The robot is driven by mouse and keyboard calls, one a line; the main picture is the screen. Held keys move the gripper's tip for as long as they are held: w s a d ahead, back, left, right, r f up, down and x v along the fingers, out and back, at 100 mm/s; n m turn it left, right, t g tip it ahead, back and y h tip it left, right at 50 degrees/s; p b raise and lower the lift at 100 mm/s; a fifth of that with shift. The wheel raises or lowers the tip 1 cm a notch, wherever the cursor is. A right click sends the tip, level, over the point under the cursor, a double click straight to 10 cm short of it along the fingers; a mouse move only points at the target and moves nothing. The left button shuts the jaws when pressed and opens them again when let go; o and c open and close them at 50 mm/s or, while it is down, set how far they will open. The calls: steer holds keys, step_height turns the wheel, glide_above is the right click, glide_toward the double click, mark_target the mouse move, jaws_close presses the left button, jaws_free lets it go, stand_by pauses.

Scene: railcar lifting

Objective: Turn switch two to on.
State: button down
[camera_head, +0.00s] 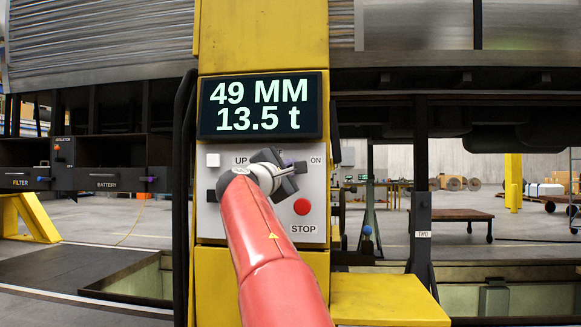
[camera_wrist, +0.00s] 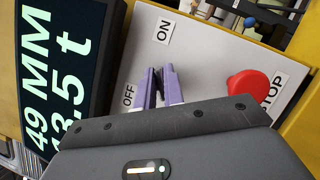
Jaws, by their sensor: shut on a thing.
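The control panel (camera_head: 316,230) is a light grey plate on a yellow column, under a display reading 49 MM and 13.5 t. My gripper (camera_head: 291,167) is at the panel's upper right, just left of the ON label (camera_head: 316,160). In the wrist view, its two purple fingers (camera_wrist: 161,86) are close together between the OFF label (camera_wrist: 129,95) and the ON label (camera_wrist: 163,30). It is shut on the switch, which is mostly hidden by the fingers. The switch's exact angle cannot be told. A post marked TWO (camera_head: 423,234) stands at the right.
The red STOP button (camera_head: 302,207) is close below my gripper; it also shows in the wrist view (camera_wrist: 247,86). The display (camera_head: 262,105) juts above the panel. A yellow block (camera_head: 388,298) is at lower right.

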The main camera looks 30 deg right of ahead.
stand_by(0.4)
steer(key=c, duration=1.5)
jaws_free()
steer(key=b+v, duration=0.2)
steer(key=v, duration=0.6)
steer(key=shift+b, duration=0.4)
steer(key=shift+d, duration=0.1)
